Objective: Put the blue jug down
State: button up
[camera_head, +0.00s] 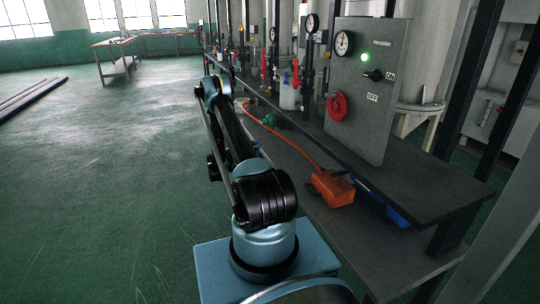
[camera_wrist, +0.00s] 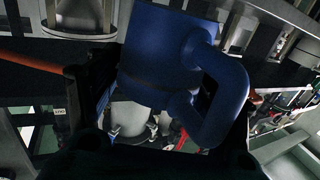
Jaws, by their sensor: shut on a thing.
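The blue jug (camera_wrist: 165,55) fills the upper middle of the wrist view, with its looped handle (camera_wrist: 232,95) on the right. My gripper (camera_wrist: 163,92) is shut on it, with dark fingers on the jug's left and right. The jug's lower part and the contact are dark and partly hidden. In the head view my arm reaches away along the left side of the bench, and I cannot make out the gripper or the jug there.
A dark bench (camera_head: 415,175) runs into the distance, bearing a grey control panel (camera_head: 362,95) with a green light and a white container (camera_head: 290,95). An orange box (camera_head: 332,188) with a cable lies on the lower shelf.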

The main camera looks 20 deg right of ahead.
jog(key=x, duration=1.7)
jog(key=shift+w+a+f, duration=0.15)
jog(key=shift+w+f, duration=0.1)
jog(key=shift+f, duration=1.5)
jog(key=shift+a+f, duration=0.1)
jog(key=o, duration=1.2)
